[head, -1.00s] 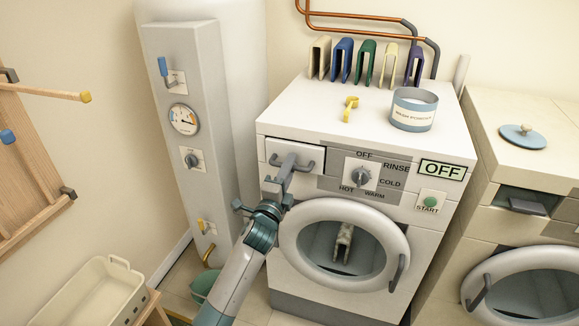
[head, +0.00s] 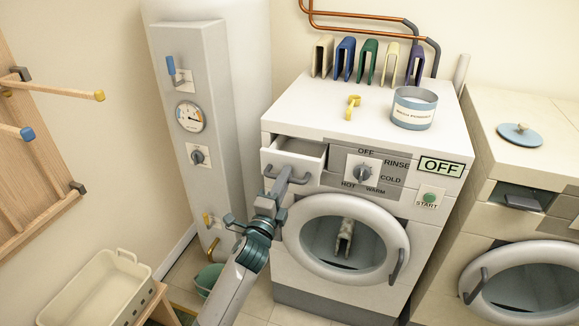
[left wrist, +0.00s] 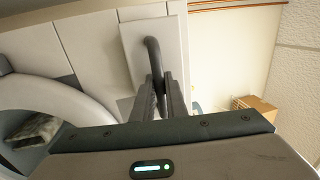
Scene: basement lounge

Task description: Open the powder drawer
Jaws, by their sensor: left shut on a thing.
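The powder drawer (head: 297,154) is at the upper left of the washing machine's front in the head view. It stands pulled out part way, and its open top shows an empty-looking inside. My left gripper (head: 279,180) is shut on the drawer's dark bar handle (head: 292,179). In the left wrist view the two fingers (left wrist: 164,85) close around the handle (left wrist: 152,55) in front of the white drawer front (left wrist: 136,42). The washing machine (head: 355,255) has its dial, an OFF display and a round door below. My right gripper is not in view.
A round tin (head: 413,108) and a yellow clip (head: 352,106) rest on the machine's top. A grey boiler panel (head: 190,110) stands close to the left of my arm. A cream basket (head: 100,290) is at the lower left, and a second machine (head: 530,190) stands at right.

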